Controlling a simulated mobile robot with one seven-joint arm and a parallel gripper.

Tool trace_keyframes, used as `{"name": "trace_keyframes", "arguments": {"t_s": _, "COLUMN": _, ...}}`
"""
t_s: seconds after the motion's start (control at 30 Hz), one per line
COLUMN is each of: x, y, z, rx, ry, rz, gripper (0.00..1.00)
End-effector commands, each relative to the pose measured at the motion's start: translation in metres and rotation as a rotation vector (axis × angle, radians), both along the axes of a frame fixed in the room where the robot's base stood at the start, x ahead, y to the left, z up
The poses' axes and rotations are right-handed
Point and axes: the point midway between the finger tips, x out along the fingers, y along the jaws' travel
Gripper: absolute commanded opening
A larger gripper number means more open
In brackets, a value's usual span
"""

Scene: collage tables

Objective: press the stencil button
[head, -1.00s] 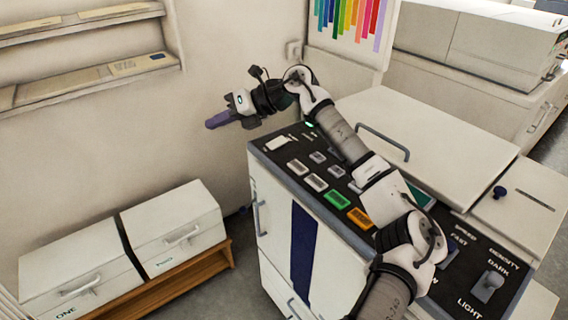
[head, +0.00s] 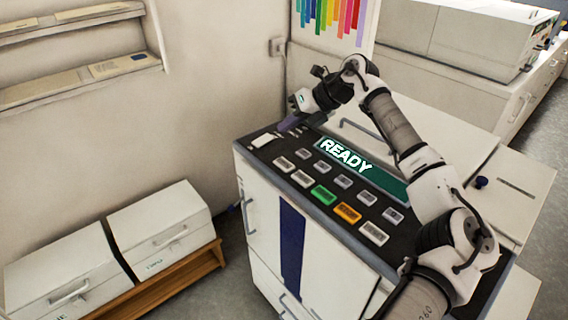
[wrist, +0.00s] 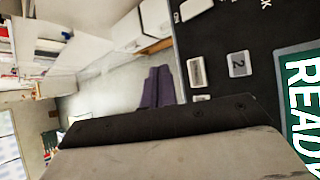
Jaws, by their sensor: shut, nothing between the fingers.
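The duplicator's black control panel (head: 290,148) carries two rows of buttons. The front row has white buttons (head: 284,163), a green button (head: 323,195) and an orange button (head: 348,213). Small grey-white buttons (head: 343,181) form the row behind. A larger white key (head: 263,141) lies at the panel's left end. I cannot read which button is the stencil one. My gripper (head: 287,124) has purple fingers, is shut and empty, and is over the panel's far left end. In the wrist view, the fingers (wrist: 156,87) appear beside the panel's edge, near a white button (wrist: 196,72) and one marked 2 (wrist: 239,64).
A green display (head: 360,168) reads READY. The machine's lid has a grey handle (head: 362,135). Two white drawer boxes (head: 160,235) sit on a low wooden bench at left. A wall shelf (head: 80,78) is at upper left.

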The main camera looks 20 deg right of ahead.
Motion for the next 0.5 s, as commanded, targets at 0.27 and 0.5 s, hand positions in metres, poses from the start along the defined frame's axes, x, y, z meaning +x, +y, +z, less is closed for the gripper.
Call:
{"name": "trace_keyframes", "arguments": {"t_s": 0.27, "x": 0.000, "y": 0.000, "z": -0.029, "rx": 0.001, "ry": 0.000, "rz": 0.001, "gripper": 0.00}}
{"name": "trace_keyframes", "arguments": {"t_s": 0.5, "x": 0.000, "y": 0.000, "z": -0.064, "rx": 0.001, "ry": 0.001, "rz": 0.001, "gripper": 0.00}}
